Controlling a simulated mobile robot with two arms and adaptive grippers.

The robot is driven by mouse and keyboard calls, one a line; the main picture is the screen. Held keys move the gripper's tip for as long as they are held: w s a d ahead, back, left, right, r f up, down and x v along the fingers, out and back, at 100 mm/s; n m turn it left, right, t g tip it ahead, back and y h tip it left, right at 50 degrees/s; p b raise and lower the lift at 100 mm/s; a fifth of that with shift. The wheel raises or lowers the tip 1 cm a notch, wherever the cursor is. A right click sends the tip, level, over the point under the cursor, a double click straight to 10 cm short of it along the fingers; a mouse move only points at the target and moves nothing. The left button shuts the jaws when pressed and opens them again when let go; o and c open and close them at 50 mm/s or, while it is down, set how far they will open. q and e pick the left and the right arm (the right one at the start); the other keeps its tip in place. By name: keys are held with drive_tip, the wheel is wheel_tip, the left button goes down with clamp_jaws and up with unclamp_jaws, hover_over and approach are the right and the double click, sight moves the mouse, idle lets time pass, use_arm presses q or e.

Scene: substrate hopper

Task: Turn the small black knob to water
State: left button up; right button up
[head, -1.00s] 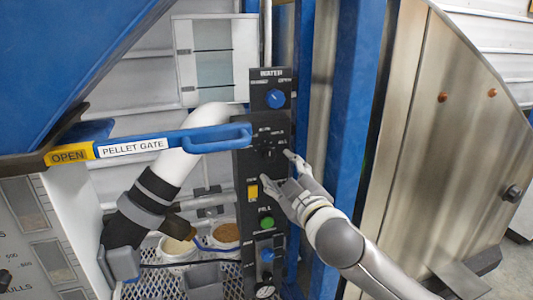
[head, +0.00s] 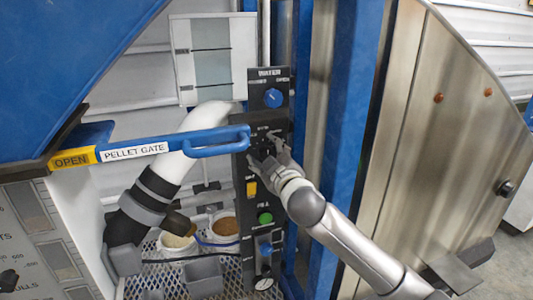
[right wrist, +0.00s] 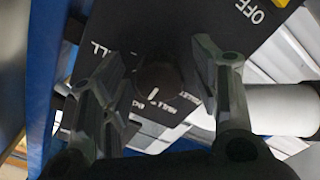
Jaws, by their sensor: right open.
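The small black knob (right wrist: 158,75) shows in the right wrist view on the black control panel (head: 240,215), with white lettering around it. My right gripper (right wrist: 165,85) is open, with one finger on each side of the knob. I cannot tell whether the fingers touch it. In the head view my right gripper (head: 268,150) is at the panel's middle, below the blue WATER knob (head: 273,98), and hides most of the small black knob. My left gripper is not in view.
The blue pellet gate handle (head: 215,141) reaches across to the panel's left side. A yellow switch (head: 251,188) and a green button (head: 265,218) sit below my right gripper. A blue post (head: 340,130) stands to the right.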

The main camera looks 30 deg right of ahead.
drive_tip(key=c, duration=1)
drive_tip(key=shift+c, duration=0.2)
drive_tip(key=shift+m, duration=0.3)
drive_tip(key=m, duration=0.3)
drive_tip(key=shift+m+p, duration=0.6)
drive_tip(key=shift+m, duration=1.4)
drive_tip(key=shift+d, duration=0.1)
drive_tip(key=o, duration=1)
